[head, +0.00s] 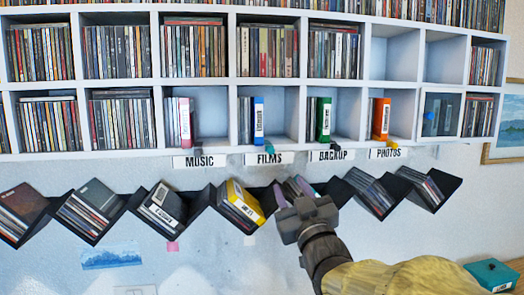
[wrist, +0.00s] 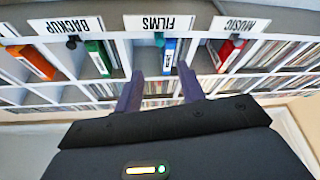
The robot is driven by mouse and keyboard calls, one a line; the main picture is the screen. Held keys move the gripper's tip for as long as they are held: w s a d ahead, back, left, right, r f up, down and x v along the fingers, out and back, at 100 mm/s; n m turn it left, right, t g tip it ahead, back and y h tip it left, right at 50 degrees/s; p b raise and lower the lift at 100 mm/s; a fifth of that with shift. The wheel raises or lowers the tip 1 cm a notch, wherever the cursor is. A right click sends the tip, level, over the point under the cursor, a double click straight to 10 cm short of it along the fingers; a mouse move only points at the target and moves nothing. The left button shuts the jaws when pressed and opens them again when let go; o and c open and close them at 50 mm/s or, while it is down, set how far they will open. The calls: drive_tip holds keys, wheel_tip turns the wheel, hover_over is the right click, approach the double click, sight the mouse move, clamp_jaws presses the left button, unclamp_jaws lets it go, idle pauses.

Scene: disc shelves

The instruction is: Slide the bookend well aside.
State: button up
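My gripper (head: 293,190) is open and empty, in front of the black zigzag rack and below the white shelf; its two purple fingers also show in the wrist view (wrist: 160,88). Small dark pieces sit at the shelf's front edge beside the upright cases: a black one by the red case (head: 185,122), a teal one (head: 270,148) by the blue case (head: 258,120), a black one by the green case (head: 324,120), and a dark one by the orange case (head: 381,118). My gripper touches none of these.
Labels read MUSIC (head: 200,161), FILMS (head: 269,158), BACKUP (head: 331,155) and PHOTOS (head: 388,153). A small framed door (head: 440,114) closes one compartment. A teal box (head: 492,273) lies lower right.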

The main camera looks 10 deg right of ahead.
sight(272, 152)
drive_tip(key=p+x, duration=0.6)
drive_tip(key=x, duration=0.7)
drive_tip(key=shift+s+r, duration=0.1)
drive_tip(key=shift+w, duration=0.5)
clamp_jaws()
